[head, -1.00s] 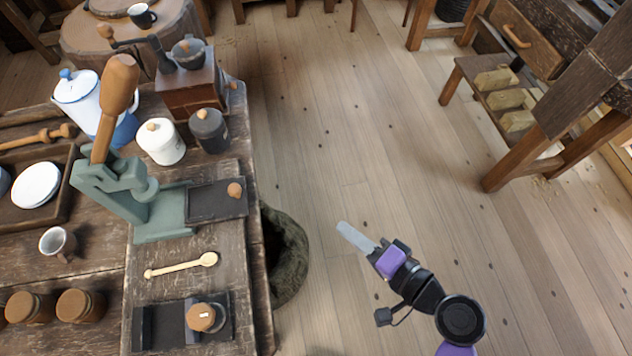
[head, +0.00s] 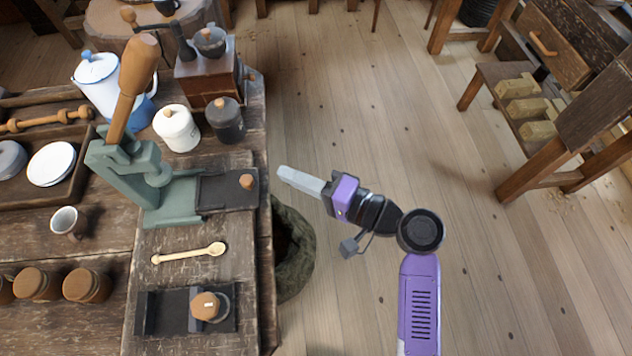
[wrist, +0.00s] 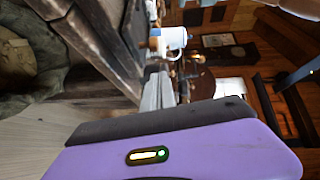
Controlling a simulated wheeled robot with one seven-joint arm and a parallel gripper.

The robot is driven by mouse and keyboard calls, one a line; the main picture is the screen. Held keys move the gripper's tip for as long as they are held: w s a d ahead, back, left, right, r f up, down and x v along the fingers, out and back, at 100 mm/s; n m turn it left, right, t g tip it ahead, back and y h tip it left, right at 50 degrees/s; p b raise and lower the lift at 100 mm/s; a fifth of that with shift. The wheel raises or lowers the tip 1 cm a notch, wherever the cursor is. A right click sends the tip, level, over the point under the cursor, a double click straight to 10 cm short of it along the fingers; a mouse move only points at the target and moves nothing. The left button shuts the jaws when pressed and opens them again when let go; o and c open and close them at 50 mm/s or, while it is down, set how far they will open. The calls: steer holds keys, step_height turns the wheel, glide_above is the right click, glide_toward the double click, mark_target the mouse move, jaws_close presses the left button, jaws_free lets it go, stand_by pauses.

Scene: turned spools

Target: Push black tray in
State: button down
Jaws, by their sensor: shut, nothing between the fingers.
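The black tray (head: 214,194) is a flat dark slide with a round wooden knob (head: 247,182) near its right end. It sticks out to the right from the base of the green lever press (head: 172,205) on the bench. My gripper (head: 284,174) is shut and empty, its pale fingers pointing left, just right of the tray's knob end with a small gap in the picture. In the wrist view my gripper's fingers (wrist: 158,92) point away beside the bench edge; I cannot clearly make out the tray there.
A wooden spoon (head: 190,254) and a second dark holder (head: 165,312) with a wooden-topped piece lie nearer on the bench. A dark lidded jar (head: 226,118) and a white one (head: 177,128) stand behind the tray. A dark sack (head: 296,262) hangs below the bench edge.

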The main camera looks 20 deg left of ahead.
steer(key=shift+s+a+f+p, duration=0.2)
steer(key=shift+s+a, duration=0.45)
steer(key=shift+a, duration=0.3)
steer(key=shift+s+a+f+p, duration=0.15)
steer(key=shift+s+a, duration=0.45)
steer(key=shift+a, duration=0.3)
